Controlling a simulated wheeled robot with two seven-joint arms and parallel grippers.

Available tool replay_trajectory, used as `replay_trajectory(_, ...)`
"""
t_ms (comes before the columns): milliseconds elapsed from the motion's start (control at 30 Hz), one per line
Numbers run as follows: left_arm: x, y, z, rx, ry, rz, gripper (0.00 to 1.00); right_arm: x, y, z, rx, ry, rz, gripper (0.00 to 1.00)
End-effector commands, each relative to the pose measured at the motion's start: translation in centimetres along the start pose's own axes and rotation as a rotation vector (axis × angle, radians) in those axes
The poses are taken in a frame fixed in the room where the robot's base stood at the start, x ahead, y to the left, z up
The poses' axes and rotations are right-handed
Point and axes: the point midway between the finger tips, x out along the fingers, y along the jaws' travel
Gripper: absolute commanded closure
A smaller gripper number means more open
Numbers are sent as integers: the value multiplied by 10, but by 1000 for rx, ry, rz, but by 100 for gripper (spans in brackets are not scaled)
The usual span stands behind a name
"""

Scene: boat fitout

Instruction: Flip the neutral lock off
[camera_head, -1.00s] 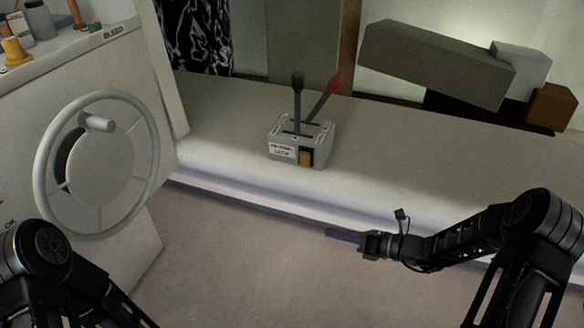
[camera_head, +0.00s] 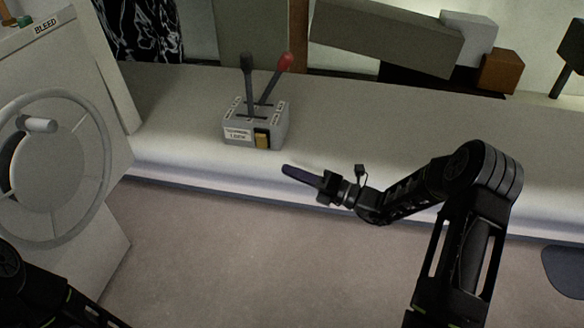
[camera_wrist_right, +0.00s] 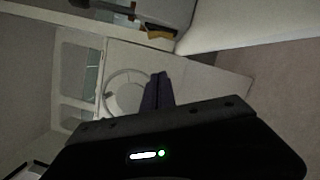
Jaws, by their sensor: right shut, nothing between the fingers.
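The neutral lock is a yellow-brown rocker switch (camera_head: 262,139) on the front of a grey control box (camera_head: 277,119), beside a white label. Two levers rise from the box, one with a black knob (camera_head: 247,62) and one with a red knob (camera_head: 286,61). My right gripper (camera_head: 286,170) is shut and empty, a little in front of and below the box, apart from it. In the right wrist view my fingers (camera_wrist_right: 158,92) point up, and the yellow switch (camera_wrist_right: 160,34) shows beyond them at the top. My left gripper is out of view; only part of that arm shows.
The box stands on a long pale bench (camera_head: 400,130). A white console with a grey wheel (camera_head: 98,190) is at the left. Grey blocks and a brown block (camera_head: 501,71) lie at the back right. The bench right of the box is clear.

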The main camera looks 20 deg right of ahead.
Motion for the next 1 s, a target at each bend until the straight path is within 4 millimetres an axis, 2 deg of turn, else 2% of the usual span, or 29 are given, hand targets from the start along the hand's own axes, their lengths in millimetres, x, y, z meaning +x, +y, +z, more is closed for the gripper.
replay_trajectory(433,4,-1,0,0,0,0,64,85,0,1,-2,1,2,100)
replay_trajectory(500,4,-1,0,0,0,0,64,86,0,16,-5,-1,0,100)
replay_trajectory(700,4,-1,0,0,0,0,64,90,0,35,-2,0,0,100)
replay_trajectory(1000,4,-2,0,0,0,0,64,91,0,39,0,0,0,100)
